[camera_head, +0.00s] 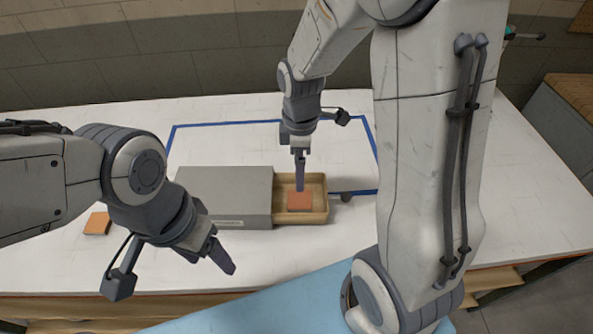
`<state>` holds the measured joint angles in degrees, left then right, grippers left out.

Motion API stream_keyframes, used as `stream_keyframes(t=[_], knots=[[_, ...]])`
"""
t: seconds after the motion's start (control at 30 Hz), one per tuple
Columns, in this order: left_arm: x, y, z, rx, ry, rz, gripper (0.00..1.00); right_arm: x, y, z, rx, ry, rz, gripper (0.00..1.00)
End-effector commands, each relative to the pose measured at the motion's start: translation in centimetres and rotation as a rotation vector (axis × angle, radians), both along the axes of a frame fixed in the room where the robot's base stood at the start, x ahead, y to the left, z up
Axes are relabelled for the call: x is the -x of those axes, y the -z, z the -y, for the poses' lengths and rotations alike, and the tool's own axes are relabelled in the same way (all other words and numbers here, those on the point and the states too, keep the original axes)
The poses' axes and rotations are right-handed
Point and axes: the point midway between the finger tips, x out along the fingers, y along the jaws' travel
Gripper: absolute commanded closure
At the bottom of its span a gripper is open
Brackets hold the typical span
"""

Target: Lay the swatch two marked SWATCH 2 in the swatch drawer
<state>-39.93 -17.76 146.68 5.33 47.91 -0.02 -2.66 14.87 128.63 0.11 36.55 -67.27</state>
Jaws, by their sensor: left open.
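An orange square swatch (300,201) lies inside the open tan swatch drawer (319,215), which sticks out of the right side of a grey box (225,196). My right gripper (300,186) points straight down over the drawer, its fingertips at the swatch's back edge. Its fingers overlap in this view, so their gap and any contact are unclear. Another orange swatch (97,223) lies on the table at the left, beside my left arm. No swatch marking is readable. My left gripper (224,258) is open and empty, in front of the grey box.
The white table (400,110) has a blue taped outline (225,123) behind the box. A dark grey object (352,193) is beside the drawer's right end. My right arm covers much of the right side. The table behind the box is clear.

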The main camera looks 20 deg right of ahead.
Motion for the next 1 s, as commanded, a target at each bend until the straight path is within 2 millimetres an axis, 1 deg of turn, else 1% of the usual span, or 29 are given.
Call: stream_keyframes(t=[0.07, 0.17, 0.2, 0.27, 0.3, 0.4, 0.5, 0.53, 0.6, 0.67, 1.0], knots=[[0.0, 0.0, 0.0, 0.0, 0.0, 0.0, 0.33, 0.8, -1.1, -1.5, -0.004, 0.026, 0.008, 0.0], [0.0, 0.0, 0.0, 0.0, 0.0, 0.0, 0.33, 3.3, -3.0, -4.9, -0.018, 0.113, 0.016, 0.0], [0.0, 0.0, 0.0, 0.0, 0.0, 0.0, 0.33, 4.8, -3.8, -6.4, -0.026, 0.161, 0.018, 0.0], [0.0, 0.0, 0.0, 0.0, 0.0, 0.0, 0.33, 7.4, -4.9, -8.4, -0.041, 0.239, 0.018, 0.0], [0.0, 0.0, 0.0, 0.0, 0.0, 0.0, 0.33, 9.1, -5.5, -9.5, -0.049, 0.293, 0.015, 0.0], [0.0, 0.0, 0.0, 0.0, 0.0, 0.0, 0.33, 13.2, -6.6, -11.3, -0.069, 0.413, 0.002, 0.0], [0.0, 0.0, 0.0, 0.0, 0.0, 0.0, 0.33, 16.1, -7.2, -12.1, -0.082, 0.505, -0.012, 0.0], [0.0, 0.0, 0.0, 0.0, 0.0, 0.0, 0.33, 16.7, -7.2, -12.1, -0.083, 0.524, -0.016, 0.0], [0.0, 0.0, 0.0, 0.0, 0.0, 0.0, 0.33, 17.7, -7.4, -12.2, -0.085, 0.558, -0.023, 0.0], [0.0, 0.0, 0.0, 0.0, 0.0, 0.0, 0.33, 18.0, -7.4, -12.2, -0.086, 0.575, -0.025, 0.0], [0.0, 0.0, 0.0, 0.0, 0.0, 0.0, 0.33, 18.0, -7.4, -12.2, -0.085, 0.583, -0.027, 0.0]])
